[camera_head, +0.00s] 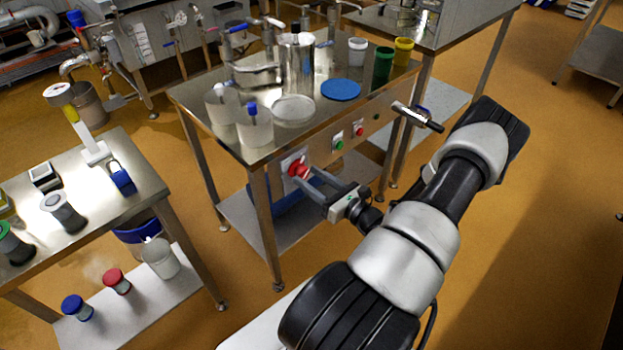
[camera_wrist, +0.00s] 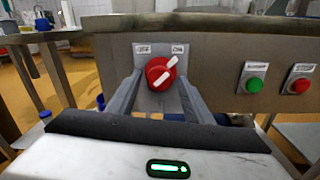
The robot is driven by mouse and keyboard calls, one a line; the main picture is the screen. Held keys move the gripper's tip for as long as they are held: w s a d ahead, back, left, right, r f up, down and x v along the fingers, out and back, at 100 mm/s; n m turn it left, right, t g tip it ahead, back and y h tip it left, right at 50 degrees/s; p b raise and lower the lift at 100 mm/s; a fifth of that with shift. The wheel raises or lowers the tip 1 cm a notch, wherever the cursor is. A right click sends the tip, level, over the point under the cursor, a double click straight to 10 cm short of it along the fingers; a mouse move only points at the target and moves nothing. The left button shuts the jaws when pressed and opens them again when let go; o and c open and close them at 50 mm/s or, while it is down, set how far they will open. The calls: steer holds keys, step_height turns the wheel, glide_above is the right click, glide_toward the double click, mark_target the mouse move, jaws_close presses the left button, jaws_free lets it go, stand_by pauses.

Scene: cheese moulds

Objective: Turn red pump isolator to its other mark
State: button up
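The red pump isolator (camera_wrist: 160,73) is a round red knob with a white bar across it, on a pale plate on the steel table's front panel. The plate has an OFF label (camera_wrist: 143,49) at upper left and an ON label (camera_wrist: 180,49) at upper right. The white bar slants from lower left to upper right, toward ON. My gripper (camera_wrist: 160,95) is open, one finger to each side of the knob, with a gap visible at the left. In the head view the knob (camera_head: 298,167) is at the fingertips; contact cannot be told.
A green button (camera_wrist: 254,85) and a red button (camera_wrist: 300,86) sit on the same panel to the right. A black-handled lever (camera_head: 418,117) sticks out farther right. Beakers and a blue lid (camera_head: 341,90) stand on the table. A side table (camera_head: 135,175) stands at left.

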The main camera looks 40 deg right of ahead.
steer(key=c, duration=0.8)
steer(key=shift+n, duration=0.4)
steer(key=n, duration=0.3)
steer(key=shift+n+p, duration=0.3)
steer(key=shift+n, duration=0.1)
steer(key=n, duration=0.4)
steer(key=shift+a, duration=0.1)
steer(key=n, duration=0.4)
steer(key=shift+n+h+b, duration=0.3)
steer(key=shift+n+b, duration=0.1)
steer(key=n+b, duration=0.1)
steer(key=n, duration=0.2)
steer(key=shift+n, duration=0.7)
